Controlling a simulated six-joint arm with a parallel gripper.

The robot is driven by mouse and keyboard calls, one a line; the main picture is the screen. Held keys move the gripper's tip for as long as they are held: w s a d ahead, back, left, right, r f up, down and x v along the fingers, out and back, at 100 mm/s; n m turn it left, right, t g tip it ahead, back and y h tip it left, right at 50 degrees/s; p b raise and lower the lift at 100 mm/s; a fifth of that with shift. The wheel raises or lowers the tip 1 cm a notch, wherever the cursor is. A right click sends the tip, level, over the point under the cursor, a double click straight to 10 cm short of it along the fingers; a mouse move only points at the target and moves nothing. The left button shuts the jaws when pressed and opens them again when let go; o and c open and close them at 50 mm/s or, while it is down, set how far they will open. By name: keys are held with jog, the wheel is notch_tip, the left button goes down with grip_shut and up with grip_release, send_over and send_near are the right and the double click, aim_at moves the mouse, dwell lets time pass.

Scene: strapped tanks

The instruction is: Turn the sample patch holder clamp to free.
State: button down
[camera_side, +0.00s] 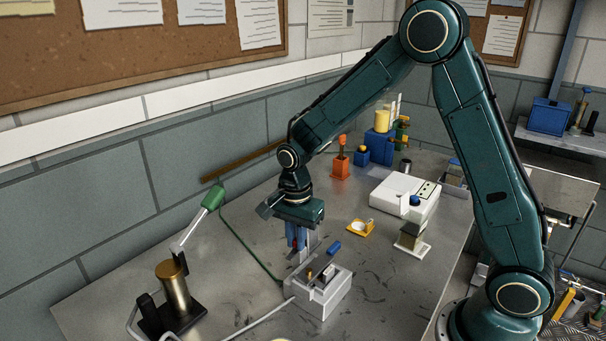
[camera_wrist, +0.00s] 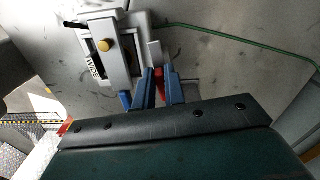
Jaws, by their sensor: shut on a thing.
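The sample patch holder is a grey block (camera_side: 336,297) on the bench, with a slot and a brass knob; it also shows at the top of the wrist view (camera_wrist: 133,62), where the brass knob (camera_wrist: 103,44) sits beside a label that seems to read "WIDE". My gripper (camera_side: 296,246) points down at the holder's far end. Its blue fingers (camera_wrist: 161,98) are shut on a red piece (camera_wrist: 161,84), which looks like the clamp's handle. The fingers hide most of it, so I cannot tell how it joins the holder or its exact angle.
A small blue block (camera_side: 333,247) lies close behind the holder. A brass cylinder on a black base (camera_side: 175,287) stands at left, with a green-handled tool (camera_side: 213,197) above it. A yellow dish (camera_side: 360,228) and white box (camera_side: 404,199) are farther right.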

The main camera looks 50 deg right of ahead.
aim_at(295, 240)
jog(key=shift+w+r+m, duration=0.1)
jog(key=shift+w+m, duration=0.05)
jog(key=shift+m, duration=0.65)
jog(key=c, duration=1.5)
grip_release()
jog(key=shift+o, duration=0.2)
notch_tip(295, 240, up, 14)
